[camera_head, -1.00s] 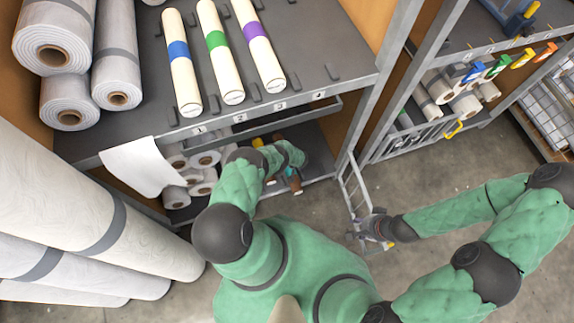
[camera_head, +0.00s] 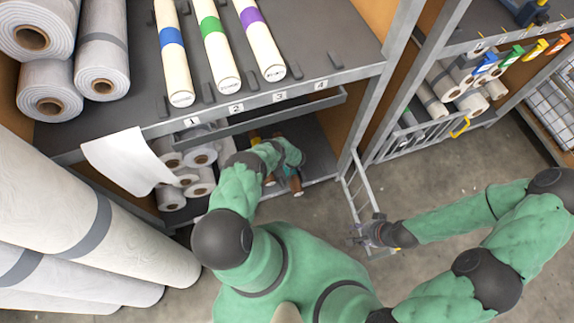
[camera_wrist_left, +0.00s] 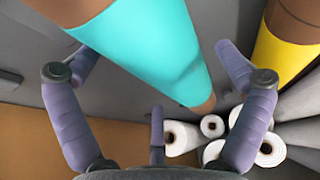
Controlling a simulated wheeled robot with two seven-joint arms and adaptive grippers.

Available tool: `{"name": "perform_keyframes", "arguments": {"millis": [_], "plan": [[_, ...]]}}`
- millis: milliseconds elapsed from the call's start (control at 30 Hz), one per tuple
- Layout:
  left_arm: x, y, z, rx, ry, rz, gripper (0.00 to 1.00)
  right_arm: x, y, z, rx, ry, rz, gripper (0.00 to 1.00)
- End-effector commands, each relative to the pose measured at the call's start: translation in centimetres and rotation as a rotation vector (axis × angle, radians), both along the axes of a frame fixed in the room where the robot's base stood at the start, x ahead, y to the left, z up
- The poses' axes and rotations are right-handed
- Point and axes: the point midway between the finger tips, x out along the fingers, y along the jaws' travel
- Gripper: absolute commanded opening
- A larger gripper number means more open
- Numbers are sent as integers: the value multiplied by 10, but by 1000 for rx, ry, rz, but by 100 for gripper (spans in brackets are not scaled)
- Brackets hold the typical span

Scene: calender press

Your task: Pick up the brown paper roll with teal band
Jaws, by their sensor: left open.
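The brown paper roll with the teal band (camera_wrist_left: 160,45) crosses the upper middle of the left wrist view, close to the camera. My left gripper (camera_wrist_left: 157,55) is open, with one finger on each side of the roll; I cannot tell if they touch it. In the head view my left arm reaches under the shelf and hides its gripper. Brown roll ends (camera_head: 294,185) show beside it; their bands are mostly hidden. My right gripper (camera_head: 368,234) is by a grey metal rail, and its fingers are too small to read.
A yellow-banded brown roll (camera_wrist_left: 285,45) is close on the right in the wrist view. White rolls (camera_wrist_left: 181,138) are stacked behind. The shelf (camera_head: 330,72) with blue, green and purple banded rolls overhangs my left arm. A white sheet (camera_head: 128,165) hangs from its edge.

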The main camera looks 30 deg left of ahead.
Motion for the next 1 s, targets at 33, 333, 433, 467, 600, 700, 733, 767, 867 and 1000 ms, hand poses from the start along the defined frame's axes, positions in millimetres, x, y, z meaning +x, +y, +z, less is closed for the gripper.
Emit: {"name": "perform_keyframes", "arguments": {"millis": [33,333,433,467,600,700,733,767,867,1000], "plan": [[1,1,-3,1,-1,1,100,0,0,-4,0,0,0,40],[1,2,-2,1,-1,1,100,0,0,-3,0,0,0,40],[1,1,-2,1,-1,1,75,0,0,-3,0,0,0,40],[1,1,-2,1,-1,1,66,0,0,-3,0,0,0,40],[1,1,-2,1,-1,0,27,0,0,-3,0,0,0,40],[2,2,-2,2,-1,0,24,0,0,-3,0,0,0,40],[2,2,-2,2,-1,0,24,0,0,-3,0,0,0,40],[2,2,-2,2,-1,0,24,0,0,-3,0,0,0,40],[2,2,-2,2,-1,0,24,0,0,-3,0,0,0,40],[1,1,1,1,-1,0,23,0,0,0,0,0,0,40]]}}
